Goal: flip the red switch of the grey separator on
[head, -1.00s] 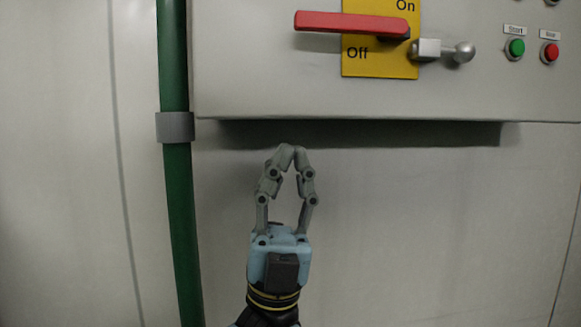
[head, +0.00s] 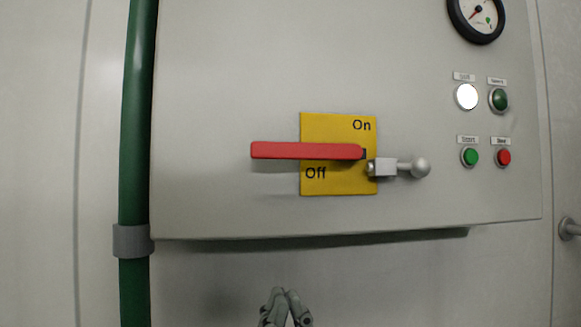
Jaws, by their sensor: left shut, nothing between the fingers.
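The red switch (head: 300,151) is a lever in front of a yellow plate (head: 340,183) on the grey separator's box (head: 220,80). The lever lies level and points left from its pivot at the plate's right side. The plate reads "On" at its upper right and "Off" at its lower left. My left gripper (head: 285,292) shows only its fingertips at the bottom edge. They are shut and empty, below the box and apart from the lever. My right gripper is not in view.
A metal knob handle (head: 420,168) sticks out right of the plate. A green button (head: 470,157), a red button (head: 504,157), a white lamp (head: 467,96) and a gauge (head: 476,15) are further right. A green pipe (head: 135,150) runs down the left.

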